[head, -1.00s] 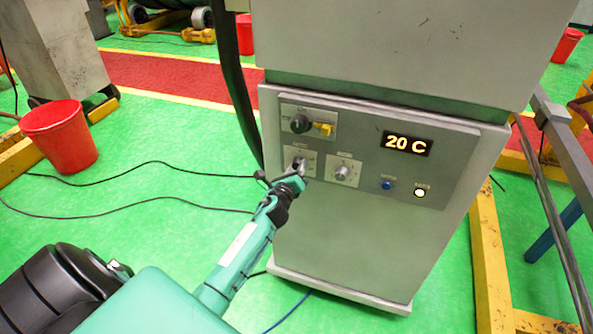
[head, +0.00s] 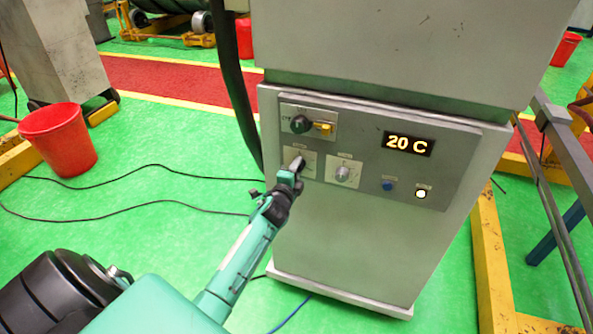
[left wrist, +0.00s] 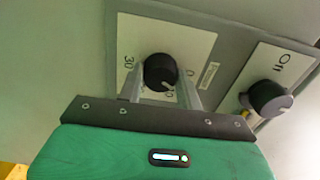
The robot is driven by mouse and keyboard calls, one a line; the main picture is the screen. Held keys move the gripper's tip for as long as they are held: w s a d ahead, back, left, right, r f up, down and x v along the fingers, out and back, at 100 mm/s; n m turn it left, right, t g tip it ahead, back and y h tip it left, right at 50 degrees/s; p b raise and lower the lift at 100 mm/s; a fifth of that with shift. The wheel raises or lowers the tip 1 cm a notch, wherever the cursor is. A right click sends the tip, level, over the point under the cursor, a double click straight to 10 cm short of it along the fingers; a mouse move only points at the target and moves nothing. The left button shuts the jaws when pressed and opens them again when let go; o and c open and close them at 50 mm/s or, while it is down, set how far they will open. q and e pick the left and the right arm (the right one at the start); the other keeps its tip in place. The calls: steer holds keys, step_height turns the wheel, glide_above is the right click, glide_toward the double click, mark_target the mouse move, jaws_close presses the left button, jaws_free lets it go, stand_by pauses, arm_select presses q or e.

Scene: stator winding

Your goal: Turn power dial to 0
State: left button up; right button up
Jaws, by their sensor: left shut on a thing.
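The dial in my grip (left wrist: 160,72) is a round black knob with a white mark on a white plate in the left wrist view. The plate shows "30" on one side and "0" on the other; other marks are partly hidden. The knob's white mark points toward the lower right in that view. My left gripper (left wrist: 161,92) is shut on this knob, one finger on each side. In the head view my left gripper (head: 294,168) is at the left white plate (head: 308,169) of the cabinet panel and hides most of the knob. My right gripper is not in view.
Around the gripped dial are a dark knob (head: 300,124), a yellow switch (head: 324,127), a grey dial (head: 342,173), a blue button (head: 387,185), a lit white button (head: 421,194) and a display (head: 408,144) reading 20 C. A red bucket (head: 58,143) stands left.

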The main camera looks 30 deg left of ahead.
arm_select(q)
steer(key=n, duration=0.4)
steer(key=shift+n, duration=0.4)
steer(key=shift+f, duration=0.1)
stand_by(0.3)
steer(key=o, duration=1)
